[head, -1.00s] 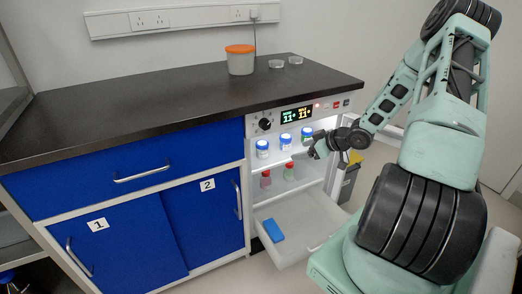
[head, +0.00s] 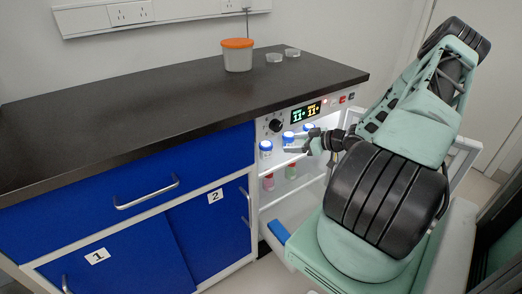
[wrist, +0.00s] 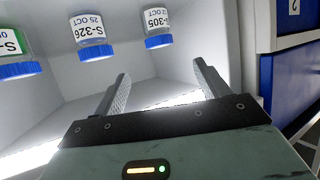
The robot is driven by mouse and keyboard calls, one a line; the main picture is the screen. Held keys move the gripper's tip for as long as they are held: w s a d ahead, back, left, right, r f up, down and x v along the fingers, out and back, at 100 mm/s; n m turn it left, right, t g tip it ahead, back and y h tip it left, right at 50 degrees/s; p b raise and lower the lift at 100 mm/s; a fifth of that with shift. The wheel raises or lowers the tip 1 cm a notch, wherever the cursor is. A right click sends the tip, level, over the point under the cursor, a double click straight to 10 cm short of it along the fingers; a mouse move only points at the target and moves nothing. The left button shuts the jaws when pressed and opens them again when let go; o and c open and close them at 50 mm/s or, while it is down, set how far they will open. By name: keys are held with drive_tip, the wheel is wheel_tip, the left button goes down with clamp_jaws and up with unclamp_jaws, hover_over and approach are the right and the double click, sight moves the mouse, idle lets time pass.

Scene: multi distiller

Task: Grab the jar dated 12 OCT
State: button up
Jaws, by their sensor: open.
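Three blue-lidded jars stand in a row on the lit upper shelf of the open cabinet. The wrist view shows them upside down. The jar at its right (wrist: 157,22) has a partly turned label that seems to read 12 OCT, with 305 above; it is the left jar (head: 266,150) in the head view. The middle jar (wrist: 93,30) reads S-326, 25 OCT. The jar at the wrist view's left (wrist: 12,45) is cut off, its date unreadable. My gripper (wrist: 160,72) is open and empty in front of the shelf, its fingers apart from the 12 OCT jar.
Below are a pink jar (head: 268,182) and a green-topped jar (head: 291,171) on the lower shelf. The open cabinet door (head: 463,150) is at the right. Blue cabinets (head: 130,185) flank the left.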

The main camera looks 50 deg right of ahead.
sight(262, 145)
drive_tip(key=b+x, duration=0.1)
drive_tip(key=x, duration=0.9)
drive_tip(key=shift+b+x, duration=0.45)
drive_tip(key=shift+x, duration=2.25)
drive_tip(key=shift+f, duration=0.1)
drive_tip(key=c, duration=1.1)
